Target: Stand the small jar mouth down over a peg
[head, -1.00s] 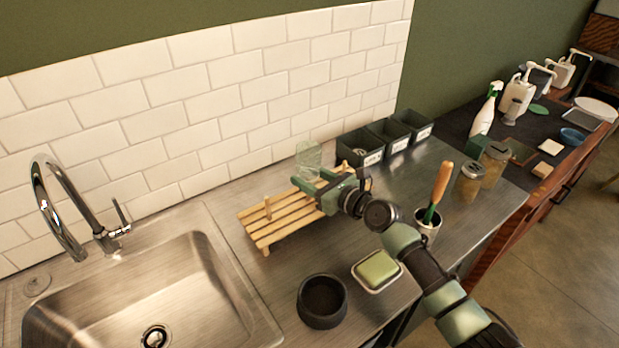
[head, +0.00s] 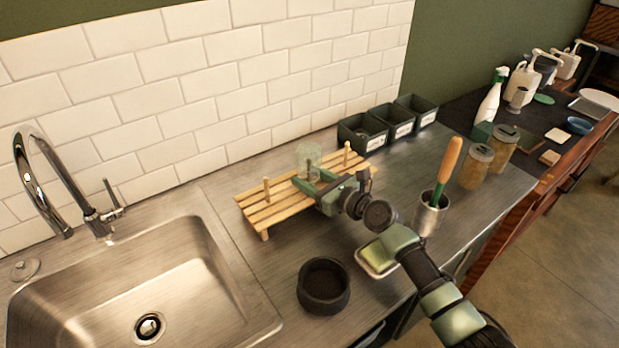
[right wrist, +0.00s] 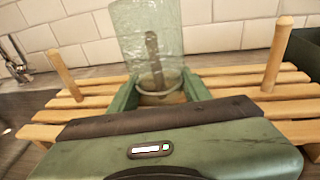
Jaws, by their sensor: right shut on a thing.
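The small clear glass jar (head: 309,155) is upright, mouth down, at the middle of the slatted wooden rack (head: 258,219). It also shows in the right wrist view (right wrist: 130,30), with its rim low near the slats. A middle peg shows through the glass in both views, and the jar appears to be around it. I cannot tell whether the rim touches the slats. My right gripper (head: 312,183) is shut on the jar near its mouth, one finger on each side. A bare peg stands on the left (right wrist: 62,75) and another on the right (right wrist: 278,55). My left gripper is out of view.
Dark bins (head: 362,133) stand behind the rack on the right. A black bowl (head: 323,287), a soap dish (head: 375,258) partly behind my arm and a metal cup (head: 430,215) with a brush are in front. The sink (head: 140,290) is on the left.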

